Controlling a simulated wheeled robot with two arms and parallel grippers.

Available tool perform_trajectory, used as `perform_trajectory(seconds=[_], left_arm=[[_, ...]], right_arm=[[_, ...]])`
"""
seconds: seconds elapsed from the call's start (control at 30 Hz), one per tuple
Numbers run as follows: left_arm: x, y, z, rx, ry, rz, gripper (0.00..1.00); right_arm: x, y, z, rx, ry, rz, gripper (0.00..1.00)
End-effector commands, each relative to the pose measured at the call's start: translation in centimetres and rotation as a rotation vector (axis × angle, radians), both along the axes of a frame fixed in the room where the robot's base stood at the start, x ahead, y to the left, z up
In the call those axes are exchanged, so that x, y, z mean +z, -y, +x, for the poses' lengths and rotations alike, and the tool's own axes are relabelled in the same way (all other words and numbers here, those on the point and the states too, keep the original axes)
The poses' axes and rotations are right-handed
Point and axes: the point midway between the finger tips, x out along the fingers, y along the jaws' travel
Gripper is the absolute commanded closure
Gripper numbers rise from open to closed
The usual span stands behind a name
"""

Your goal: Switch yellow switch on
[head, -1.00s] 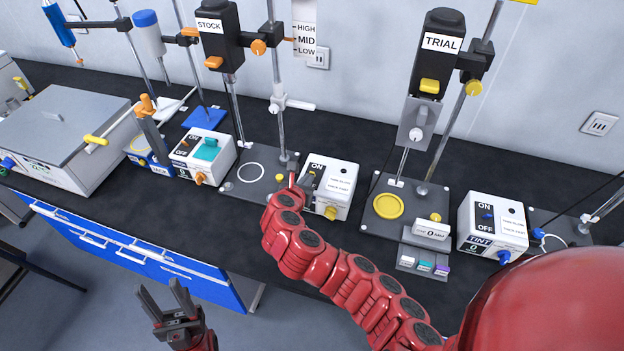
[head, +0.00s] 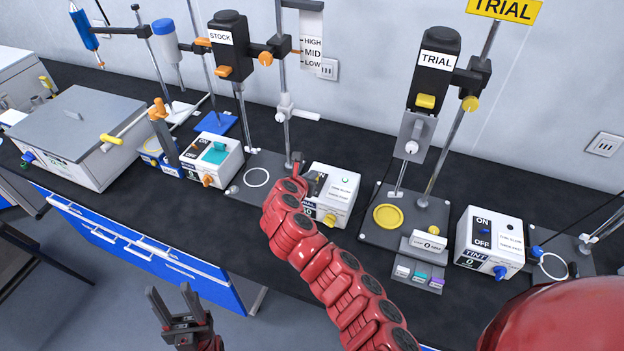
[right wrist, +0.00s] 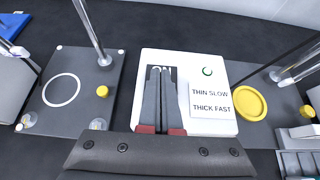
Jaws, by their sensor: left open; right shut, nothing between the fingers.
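The white switch box (head: 341,183) with a yellow knob (head: 329,218) stands on the bench between two stands in the head view. In the right wrist view this box (right wrist: 215,75) is straight ahead, with "THIN SLOW / THICK FAST" on its label. My right gripper (head: 312,180) is at the box's dark ON/OFF panel. Its two fingers (right wrist: 160,75) are together and empty, covering most of the panel, with the ON lettering partly showing at the tips. The switch itself is hidden behind them, so its position and any contact cannot be told. My left gripper (head: 175,303) is open and empty, low in front of the bench.
Left of the box is a stand base with a white ring (right wrist: 61,90). Right of it is the TRIAL stand with a yellow disc (head: 388,217). Other boxes with orange (head: 207,180) and blue (head: 500,271) knobs stand farther left and right.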

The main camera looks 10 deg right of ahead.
Motion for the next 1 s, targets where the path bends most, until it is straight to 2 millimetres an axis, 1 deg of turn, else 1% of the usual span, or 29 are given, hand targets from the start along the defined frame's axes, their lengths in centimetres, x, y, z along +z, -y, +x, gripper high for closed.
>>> perform_trajectory(seconds=[0.27,0.6,1.0], left_arm=[[0.1,0.0,0.0,0.000,0.000,0.000,0.50],[1.5,0.0,0.0,0.000,0.000,0.000,0.50],[1.7,0.0,0.0,0.000,0.000,0.000,0.50]], right_arm=[[0.1,0.0,-0.1,0.000,-0.002,-0.001,1.00],[1.5,0.1,-0.1,-0.001,-0.002,-0.001,1.00],[1.6,0.0,-0.1,-0.001,-0.002,-0.001,1.00]])
